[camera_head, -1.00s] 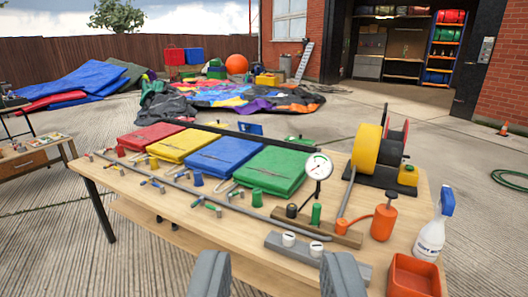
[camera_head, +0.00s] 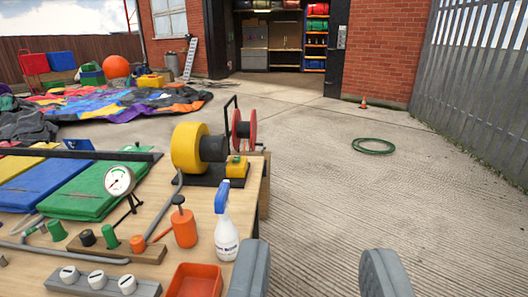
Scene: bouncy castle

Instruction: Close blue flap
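A blue panel (camera_head: 42,187) lies on the wooden table at the left, between a yellow and a green panel (camera_head: 97,190). A small blue piece (camera_head: 78,144) sticks up behind the dark bar at the back of the panels. I cannot tell whether it is the blue flap. The left ends of the blue and yellow panels are cut off by the picture's edge. My gripper (camera_head: 316,272) is open and empty at the bottom, right of the table, with its two grey fingers wide apart.
A green hose coil (camera_head: 373,146) lies on open concrete at the right.

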